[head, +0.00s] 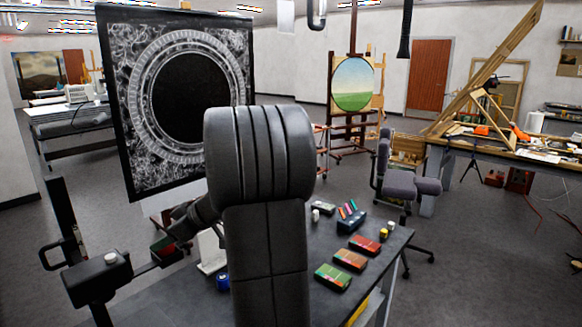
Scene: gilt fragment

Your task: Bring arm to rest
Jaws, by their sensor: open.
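My arm rises through the middle of the head view and bends over, its thick dark links covering much of the table (310,285). Its far end comes out to the left of these links, in front of the large framed panel. My gripper (166,243) is small, dark and partly hidden there; it is open. A dark red and green block shows close to the fingers, and I cannot tell whether they touch it.
Coloured boxes (350,260) and small jars stand on the table right of my arm. A black panel with a white ring pattern (120,110) stands behind the gripper. A black stand (100,278) is at lower left. An office chair (410,183) stands beyond the table.

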